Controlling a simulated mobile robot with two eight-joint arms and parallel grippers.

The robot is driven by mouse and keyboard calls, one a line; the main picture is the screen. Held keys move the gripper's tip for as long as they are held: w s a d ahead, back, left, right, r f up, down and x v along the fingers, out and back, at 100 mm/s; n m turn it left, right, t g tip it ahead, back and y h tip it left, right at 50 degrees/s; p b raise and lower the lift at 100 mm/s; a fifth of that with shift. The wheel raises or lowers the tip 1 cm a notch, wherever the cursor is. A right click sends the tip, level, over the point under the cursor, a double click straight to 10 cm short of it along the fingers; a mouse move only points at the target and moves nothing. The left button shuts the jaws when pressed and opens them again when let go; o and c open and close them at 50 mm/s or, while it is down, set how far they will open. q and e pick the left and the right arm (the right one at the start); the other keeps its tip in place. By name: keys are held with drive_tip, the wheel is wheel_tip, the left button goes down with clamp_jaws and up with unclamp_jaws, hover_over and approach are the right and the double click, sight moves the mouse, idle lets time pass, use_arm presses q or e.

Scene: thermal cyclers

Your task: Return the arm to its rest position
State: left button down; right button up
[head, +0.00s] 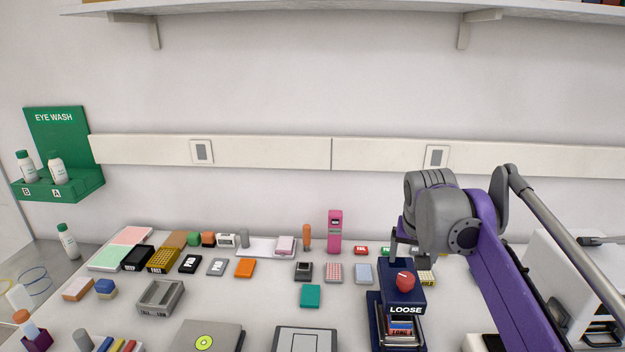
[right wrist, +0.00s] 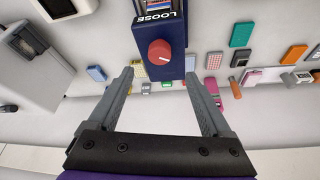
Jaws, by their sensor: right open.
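My right arm (head: 487,235), purple and grey, reaches in from the right of the head view. Its gripper shows in the right wrist view (right wrist: 158,88) with two grey fingers spread apart and nothing between them. A dark blue device with a red knob (head: 404,281) and the label LOOSE stands close to the gripper. In the right wrist view this device (right wrist: 158,30) lies just beyond the fingertips, and I cannot tell whether they touch it. My left gripper does not show.
The bench (head: 260,305) holds many small boxes and blocks, a grey tray (head: 161,297) and a pink device (head: 335,231). A white machine (head: 565,270) stands at the right, partly behind my arm. A wall shelf (head: 330,8) runs overhead. The air above the bench's left half is free.

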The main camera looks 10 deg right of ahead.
drive_tip(key=s+a+f+n, duration=0.2)
drive_tip(key=s+a+f, duration=0.2)
drive_tip(key=s+f, duration=0.3)
drive_tip(key=s+a+f+n+t+y, duration=0.1)
drive_tip(key=s+a+f, duration=0.3)
drive_tip(key=s+f, duration=0.3)
drive_tip(key=s+a+f+n+y, duration=0.1)
drive_tip(key=s+a+f+n, duration=0.1)
drive_tip(key=s+a+f, duration=0.3)
drive_tip(key=s+f, duration=0.2)
drive_tip(key=s, duration=0.2)
drive_tip(key=shift+f+n+t, duration=0.3)
drive_tip(key=shift+f+t, duration=0.1)
drive_tip(key=shift+w+d, duration=0.1)
